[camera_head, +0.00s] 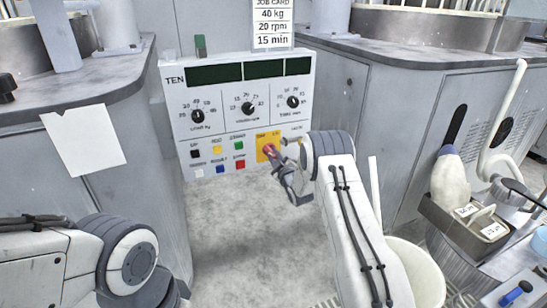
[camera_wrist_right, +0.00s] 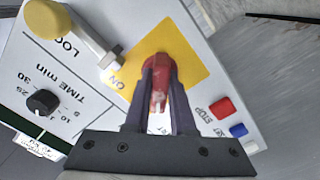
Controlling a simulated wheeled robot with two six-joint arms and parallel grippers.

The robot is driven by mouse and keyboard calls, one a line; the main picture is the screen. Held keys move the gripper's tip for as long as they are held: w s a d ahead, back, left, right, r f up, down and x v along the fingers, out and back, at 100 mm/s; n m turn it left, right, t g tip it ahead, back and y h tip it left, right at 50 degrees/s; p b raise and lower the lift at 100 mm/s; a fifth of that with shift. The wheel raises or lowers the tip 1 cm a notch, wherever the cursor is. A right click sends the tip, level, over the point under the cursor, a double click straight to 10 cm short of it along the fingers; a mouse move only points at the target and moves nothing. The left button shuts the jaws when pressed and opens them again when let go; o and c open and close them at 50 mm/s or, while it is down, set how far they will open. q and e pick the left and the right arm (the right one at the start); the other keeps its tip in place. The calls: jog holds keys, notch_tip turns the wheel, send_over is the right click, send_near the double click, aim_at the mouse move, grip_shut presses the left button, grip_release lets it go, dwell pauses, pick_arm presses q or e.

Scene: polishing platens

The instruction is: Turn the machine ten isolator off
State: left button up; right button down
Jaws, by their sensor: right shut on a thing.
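The grey-white control panel (camera_head: 237,125) marked TEN stands ahead of me. Its isolator is a red handle (camera_wrist_right: 160,78) on a yellow plate (camera_wrist_right: 190,55), which also shows in the head view (camera_head: 262,139). The letters ON show at the plate's edge in the wrist view. My right gripper (camera_wrist_right: 158,95) is shut on the red handle, with one finger on each side. In the head view the right gripper (camera_head: 273,162) reaches the plate from the lower right and partly covers it. I cannot tell which way the handle is set. My left gripper is out of view.
A yellow-ended lock part (camera_wrist_right: 48,18) sticks out beside the plate. Three black dials, such as the time dial (camera_wrist_right: 43,101), and several coloured buttons, including a red one (camera_wrist_right: 222,108), are close by. A white bucket (camera_head: 420,270) stands right of my right arm.

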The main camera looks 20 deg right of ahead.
dwell(0.3)
jog(key=c, duration=0.8)
grip_release()
jog(key=shift+o, duration=0.2)
jog(key=shift+s, duration=0.15)
jog(key=s+p, duration=0.2)
jog(key=s, duration=0.8)
jog(key=shift+s+d, duration=0.15)
jog(key=shift+d, duration=0.05)
